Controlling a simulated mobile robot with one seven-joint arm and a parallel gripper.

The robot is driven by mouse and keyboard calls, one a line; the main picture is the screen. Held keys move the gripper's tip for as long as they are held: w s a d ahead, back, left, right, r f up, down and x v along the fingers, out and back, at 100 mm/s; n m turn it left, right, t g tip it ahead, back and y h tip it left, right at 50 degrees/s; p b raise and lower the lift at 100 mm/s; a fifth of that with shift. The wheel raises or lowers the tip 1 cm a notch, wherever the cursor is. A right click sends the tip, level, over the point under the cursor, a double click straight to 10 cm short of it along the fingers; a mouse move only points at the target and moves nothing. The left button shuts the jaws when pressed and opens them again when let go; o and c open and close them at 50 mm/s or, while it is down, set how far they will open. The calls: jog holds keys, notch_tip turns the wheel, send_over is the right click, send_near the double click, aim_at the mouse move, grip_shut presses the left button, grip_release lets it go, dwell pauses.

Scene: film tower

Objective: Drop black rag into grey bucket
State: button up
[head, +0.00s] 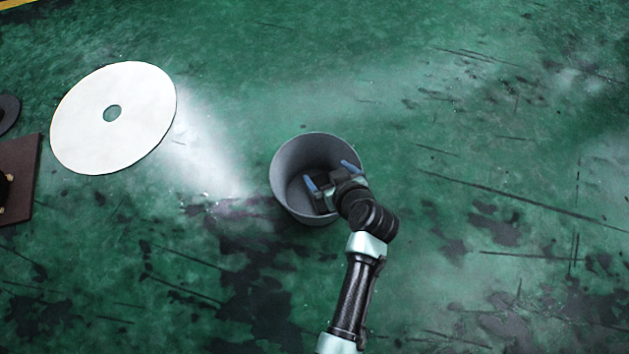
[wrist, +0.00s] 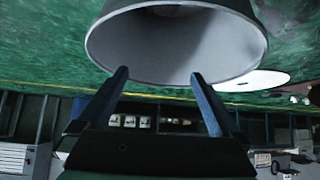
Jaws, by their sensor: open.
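The grey bucket (head: 290,168) stands upright on the green floor near the middle of the head view. In the wrist view its pale inner wall (wrist: 125,42) and rim fill the top. My gripper (head: 328,174) is over the bucket's right part, its two blue fingers spread apart. In the wrist view the open fingers (wrist: 159,75) point at the bucket with nothing between them. I cannot make out the black rag. The bucket's inside is dark toward the bottom and partly hidden by my gripper, so I cannot tell whether the rag lies in there.
A white disc with a centre hole (head: 80,135) lies on the floor at the upper left. A brown board (head: 24,165) and a dark round thing (head: 8,112) are at the left edge. The floor right of the bucket is stained but clear.

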jog(key=p+v, duration=0.7)
jog(key=v, duration=0.5)
jog(key=shift+r, duration=0.2)
jog(key=w+r+t+h+p, duration=0.1)
jog(key=w+r+p, duration=0.1)
jog(key=w+r, duration=0.35)
jog(key=w+r+t+p, duration=0.1)
jog(key=w+r+t, duration=0.15)
jog(key=r, duration=0.65)
jog(key=w+r+t+h+p, duration=0.1)
jog(key=w+r+p, duration=0.1)
jog(key=w+r, duration=0.35)
jog(key=w+r+m+t+p, duration=0.25)
jog(key=r+t+p, duration=0.2)
jog(key=r, duration=2.15)
jog(key=s+a+r+m+t+h+p, duration=0.1)
jog(key=s+a+r+t+p, duration=0.3)
jog(key=r, duration=1)
jog(key=s+d+r+m+t+p, duration=0.1)
jog(key=s+r+t, duration=0.35)
jog(key=r, duration=0.95)
jog(key=s+a+r+m+t+h+p, duration=0.15)
jog(key=s+r, duration=0.45)
jog(key=r, duration=0.7)
notch_tip(320, 180, up, 37)
jog(key=p, duration=3.7)
jog(key=shift+w+n+p, duration=0.3)
jog(key=shift+n+p, duration=0.05)
jog(key=shift+n, duration=0.05)
